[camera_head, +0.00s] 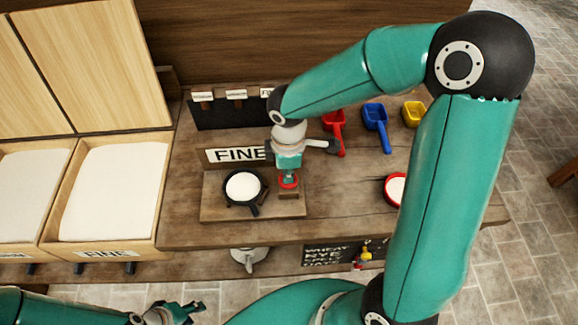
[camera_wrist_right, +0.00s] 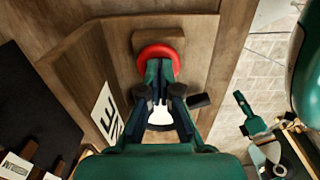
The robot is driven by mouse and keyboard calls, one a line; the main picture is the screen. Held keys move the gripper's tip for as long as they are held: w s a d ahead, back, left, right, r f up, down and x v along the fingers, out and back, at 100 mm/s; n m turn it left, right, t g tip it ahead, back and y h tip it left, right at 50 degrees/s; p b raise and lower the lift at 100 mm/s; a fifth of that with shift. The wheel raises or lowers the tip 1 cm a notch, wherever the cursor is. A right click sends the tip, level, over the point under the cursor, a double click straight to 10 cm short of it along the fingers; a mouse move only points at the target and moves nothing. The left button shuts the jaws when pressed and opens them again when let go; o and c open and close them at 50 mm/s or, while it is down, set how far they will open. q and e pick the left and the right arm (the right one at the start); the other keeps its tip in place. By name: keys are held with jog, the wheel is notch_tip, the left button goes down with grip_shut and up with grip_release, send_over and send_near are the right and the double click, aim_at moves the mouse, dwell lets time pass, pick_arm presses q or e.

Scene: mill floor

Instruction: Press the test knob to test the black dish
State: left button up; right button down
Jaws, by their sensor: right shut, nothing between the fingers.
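The black dish (camera_head: 260,203), filled with white flour, sits on a wooden stand (camera_head: 222,212) under a "FINE" sign. In the right wrist view part of its white content (camera_wrist_right: 160,117) shows behind my fingers. The red test knob (camera_head: 289,184) is on the same stand, just right of the dish. My right gripper (camera_head: 288,177) points down at the knob, shut and empty. In the right wrist view its fingertips (camera_wrist_right: 159,66) overlap the red knob (camera_wrist_right: 158,50) and appear to touch it; how far it is pressed I cannot tell. My left gripper (camera_head: 190,312) is open and empty, low at the front.
Red (camera_head: 335,124), blue (camera_head: 375,117) and yellow (camera_head: 412,113) scoops lie at the back right. A red dish (camera_head: 387,188) of flour is partly hidden behind my right arm. Flour bins (camera_head: 112,190) stand left. A dark label board (camera_head: 222,113) stands behind the sign.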

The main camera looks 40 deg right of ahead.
jog(key=shift+s+f, duration=0.3)
jog(key=shift+w+r+p, duration=0.1)
jog(key=shift+r+p, duration=0.35)
notch_tip(320, 180, up, 4)
jog(key=p, duration=0.3)
jog(key=shift+w+r, duration=0.15)
jog(key=shift+r, duration=0.1)
notch_tip(320, 180, up, 9)
jog(key=shift+b, duration=0.45)
